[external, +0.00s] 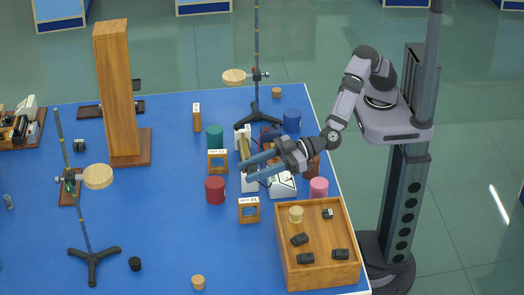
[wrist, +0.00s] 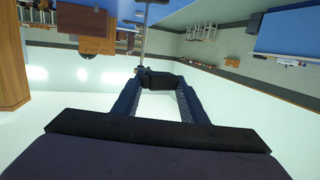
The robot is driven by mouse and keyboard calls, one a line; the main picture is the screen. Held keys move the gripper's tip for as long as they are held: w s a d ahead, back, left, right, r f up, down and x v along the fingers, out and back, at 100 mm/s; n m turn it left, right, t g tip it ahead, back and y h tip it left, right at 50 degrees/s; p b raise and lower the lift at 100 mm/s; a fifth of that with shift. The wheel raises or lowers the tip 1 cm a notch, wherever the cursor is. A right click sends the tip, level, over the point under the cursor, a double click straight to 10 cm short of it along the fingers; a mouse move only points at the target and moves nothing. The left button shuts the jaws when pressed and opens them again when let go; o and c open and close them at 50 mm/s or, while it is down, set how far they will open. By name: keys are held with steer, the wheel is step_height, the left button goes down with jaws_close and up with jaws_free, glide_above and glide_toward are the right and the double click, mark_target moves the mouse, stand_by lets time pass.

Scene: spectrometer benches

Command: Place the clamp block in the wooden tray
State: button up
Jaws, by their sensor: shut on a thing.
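My gripper (external: 244,173) is over the blue table, left of and behind the wooden tray. In the wrist view my gripper (wrist: 160,84) is shut on a black clamp block (wrist: 160,82) between its fingertips. The held block is too small to make out clearly in the external view. The wooden tray (external: 318,279) sits at the table's front right corner. Several small dark blocks lie in it, one (external: 299,239) near its left side and one (external: 340,254) at the front right, with a cork-coloured cylinder (external: 296,213) at the back.
A pink cylinder (external: 319,188) stands just behind the tray. A red cylinder (external: 215,190), a wooden frame (external: 249,210) and white instruments (external: 283,186) stand near my gripper. A retort stand (external: 256,100) rises behind. The table's front middle is mostly clear.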

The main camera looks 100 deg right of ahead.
steer(key=s+a+m+h+b, duration=0.3)
steer(key=s+h+b, duration=0.1)
steer(key=s+b, duration=0.1)
steer(key=b, duration=0.6)
glide_above(325, 239)
step_height(325, 239, down, 8)
steer(key=f, duration=0.1)
steer(key=shift+t, duration=0.4)
steer(key=shift+f+p, duration=0.55)
steer(key=shift+f, duration=4.15)
steer(key=shift+f, duration=0.2)
steer(key=o, duration=1.1)
steer(key=shift+r, duration=0.25)
steer(key=s+r+b, duration=0.1)
steer(key=s, duration=1.1)
steer(key=shift+d+r, duration=0.25)
steer(key=shift+r, duration=0.1)
